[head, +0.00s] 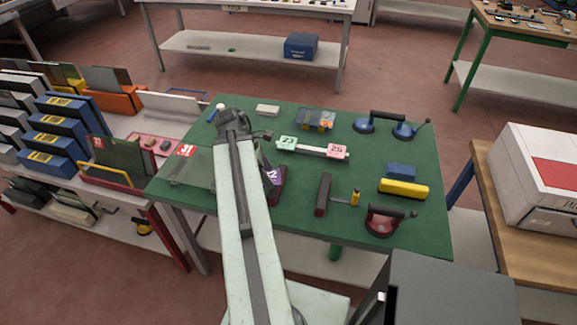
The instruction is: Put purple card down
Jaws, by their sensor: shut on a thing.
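The purple card (273,176) with a white numeral shows just right of my arm, over the green table. Its left part is hidden behind my arm. A dark maroon block or holder (278,192) is right at its lower edge; I cannot tell whether the card touches it. My gripper (263,162) is mostly hidden behind my arm, at the card's upper left, and is shut on the card. The fingertips are not clear.
The green table (430,225) also bears green and pink number cards (312,148), suction lifters (390,122), a red-handled lifter (384,220), a yellow bar (403,188), a blue block (401,171), a maroon block (323,195) and a glass pane (192,168). A rack of blue boxes (55,130) stands left.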

